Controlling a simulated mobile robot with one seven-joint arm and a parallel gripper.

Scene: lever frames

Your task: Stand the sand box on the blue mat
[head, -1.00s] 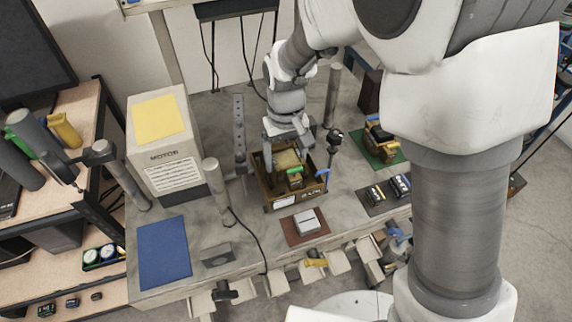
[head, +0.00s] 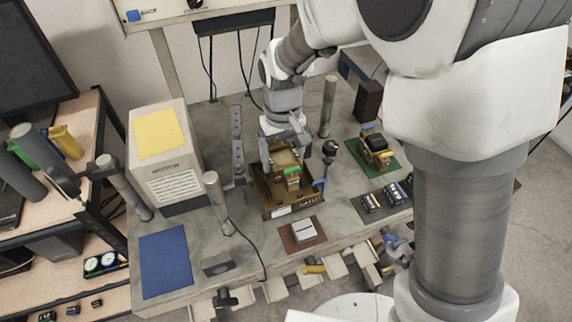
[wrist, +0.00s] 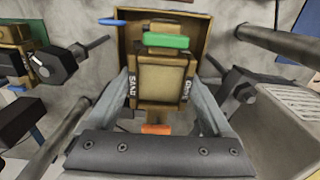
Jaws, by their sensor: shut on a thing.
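The sand box (wrist: 165,80) is a tan block with dark edges and white "SAND" lettering on its side. A green piece and an orange piece sit at its two ends in the wrist view. My gripper (wrist: 163,88) is shut on it, one finger on each side. In the head view the sand box (head: 286,160) is within or just above an open brown crate (head: 283,211); I cannot tell whether it touches the floor. My gripper (head: 285,152) reaches down from behind. The blue mat (head: 165,262) lies bare at the bench's front left corner.
A grey block (head: 217,264) lies right of the mat. A brown mat (head: 303,235) with a white box is in front of the crate.

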